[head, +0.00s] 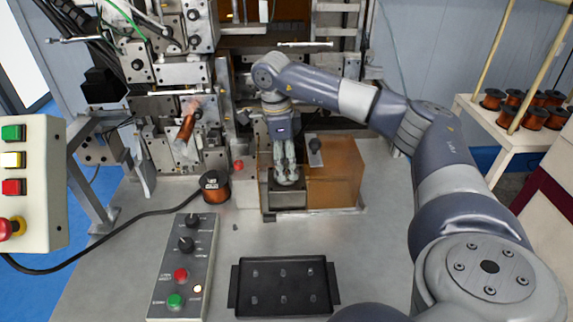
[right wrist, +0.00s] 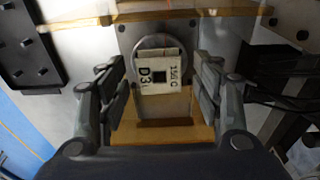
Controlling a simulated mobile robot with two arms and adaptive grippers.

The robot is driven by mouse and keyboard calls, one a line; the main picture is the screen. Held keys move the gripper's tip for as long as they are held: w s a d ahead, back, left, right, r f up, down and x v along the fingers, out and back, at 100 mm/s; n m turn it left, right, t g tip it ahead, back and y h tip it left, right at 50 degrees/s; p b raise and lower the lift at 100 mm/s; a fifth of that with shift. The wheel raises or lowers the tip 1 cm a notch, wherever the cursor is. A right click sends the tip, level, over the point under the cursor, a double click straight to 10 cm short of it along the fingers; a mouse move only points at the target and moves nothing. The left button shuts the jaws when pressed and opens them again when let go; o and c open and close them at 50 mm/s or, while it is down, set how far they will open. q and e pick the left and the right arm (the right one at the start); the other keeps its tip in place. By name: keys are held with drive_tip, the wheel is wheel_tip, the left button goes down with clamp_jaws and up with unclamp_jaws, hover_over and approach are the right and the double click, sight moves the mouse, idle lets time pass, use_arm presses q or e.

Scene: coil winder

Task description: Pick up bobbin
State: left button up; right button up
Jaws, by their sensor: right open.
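My right gripper (head: 286,178) points down over a grey metal block (head: 288,199) beside the orange see-through box on the machine. In the right wrist view its fingers (right wrist: 161,70) are open, one on each side of a round grey piece with a white label (right wrist: 159,74) reading "D3" and "150 C". I cannot tell whether the fingers touch it or whether it is a bobbin. A copper-wound bobbin (head: 215,187) stands upright on the table, left of the gripper. A copper-coloured piece (head: 187,126) sits tilted on the machine. My left gripper is not in view.
Several copper bobbins (head: 506,118) stand on a white shelf at the right. A black tray with pegs (head: 284,310) and a grey control panel (head: 181,268) lie at the front. A cream button box (head: 32,210) with a cable is at the left. The orange box (head: 335,173) adjoins the block.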

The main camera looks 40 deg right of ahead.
drive_tip(key=c, duration=1)
drive_tip(key=shift+c, duration=0.2)
drive_tip(key=shift+r+b, duration=0.3)
drive_tip(key=shift+r, duration=0.15)
wheel_tip(320, 180, up, 3)
drive_tip(key=shift+w+f+b, duration=0.1)
drive_tip(key=shift+f+b, duration=0.05)
drive_tip(key=shift+b, duration=0.6)
drive_tip(key=s+a+r+b, duration=0.1)
drive_tip(key=s+a, duration=0.7)
drive_tip(key=s, duration=0.6)
drive_tip(key=shift+r+b, duration=0.25)
drive_tip(key=shift+b, duration=0.1)
drive_tip(key=shift+w+a, duration=0.15)
